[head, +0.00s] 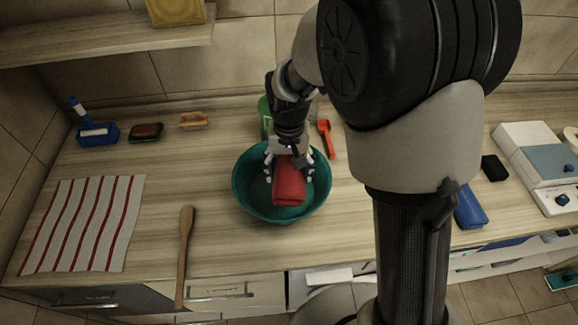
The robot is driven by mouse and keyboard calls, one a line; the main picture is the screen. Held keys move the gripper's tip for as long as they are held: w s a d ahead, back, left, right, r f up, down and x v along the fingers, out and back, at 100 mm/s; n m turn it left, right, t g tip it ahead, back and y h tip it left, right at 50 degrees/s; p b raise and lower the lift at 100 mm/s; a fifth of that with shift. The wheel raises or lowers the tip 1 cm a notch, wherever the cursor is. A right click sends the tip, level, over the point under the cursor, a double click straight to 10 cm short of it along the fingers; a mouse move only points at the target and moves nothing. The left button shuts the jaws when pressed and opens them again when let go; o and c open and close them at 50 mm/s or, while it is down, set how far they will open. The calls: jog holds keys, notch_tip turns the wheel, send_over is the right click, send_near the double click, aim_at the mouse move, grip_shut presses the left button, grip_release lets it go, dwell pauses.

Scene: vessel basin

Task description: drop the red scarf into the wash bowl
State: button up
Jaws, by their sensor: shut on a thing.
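The red scarf (289,185) is a folded or rolled bundle in the head view. My gripper (290,165) is shut on its upper end and points down. The teal wash bowl (244,196) stands on the wooden counter, and the scarf shows within its rim outline. I cannot tell whether the scarf touches the bowl's bottom. My gripper and the scarf hide part of the bowl's inside.
A striped cloth (83,222) and a wooden spoon (184,250) lie left of the bowl. A green object (265,115) and a red-orange utensil (326,138) are behind it. Small trays (147,132) stand at the back left. A blue item (469,209) lies right.

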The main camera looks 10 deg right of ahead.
aim_at(289, 167)
jog(key=shift+f, duration=0.35)
jog(key=o, duration=1.3)
notch_tip(289, 167, up, 12)
jog(key=shift+r, duration=0.1)
